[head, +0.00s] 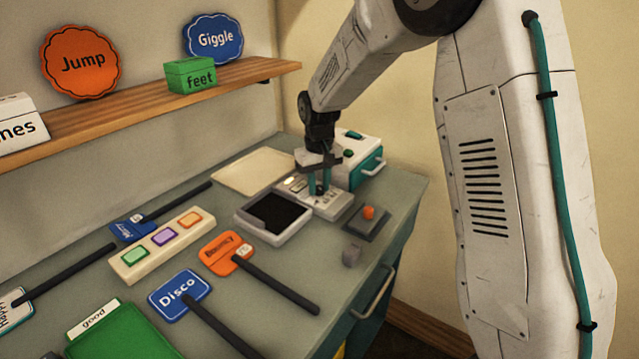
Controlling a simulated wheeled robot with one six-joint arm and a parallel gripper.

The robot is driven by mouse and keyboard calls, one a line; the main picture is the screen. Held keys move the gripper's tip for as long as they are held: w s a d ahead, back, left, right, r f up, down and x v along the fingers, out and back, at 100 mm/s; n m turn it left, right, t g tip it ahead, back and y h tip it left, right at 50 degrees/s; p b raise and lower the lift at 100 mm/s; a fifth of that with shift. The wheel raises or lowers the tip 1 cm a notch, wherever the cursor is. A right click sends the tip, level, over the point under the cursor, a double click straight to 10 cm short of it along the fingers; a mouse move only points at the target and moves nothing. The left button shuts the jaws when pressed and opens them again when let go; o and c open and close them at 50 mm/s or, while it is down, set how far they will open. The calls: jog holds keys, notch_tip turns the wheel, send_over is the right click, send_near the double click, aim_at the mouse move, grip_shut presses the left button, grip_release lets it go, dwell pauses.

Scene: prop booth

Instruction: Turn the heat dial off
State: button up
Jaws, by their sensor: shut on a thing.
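A light grey device (330,205) with a control panel stands toward the back right of the table, beside a square unit with a black top (275,213). My gripper (319,189) points down over the panel, its teal fingers shut on a small dark dial there. The fingers hide most of the dial, so its markings and the way it points cannot be read. A small lit spot (290,181) shows on the panel left of the fingers.
A white and teal box (358,150) stands close behind my gripper. Word paddles, a three-button strip (160,242) and a green tray (122,335) fill the left. A shelf (140,108) hangs above.

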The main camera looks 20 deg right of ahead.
aim_at(319, 187)
jog(key=m, duration=0.4)
jog(key=shift+w+r+m, duration=0.15)
jog(key=shift+m, duration=1.75)
jog(key=o, duration=1)
notch_tip(319, 187, up, 8)
jog(key=shift+f, duration=0.15)
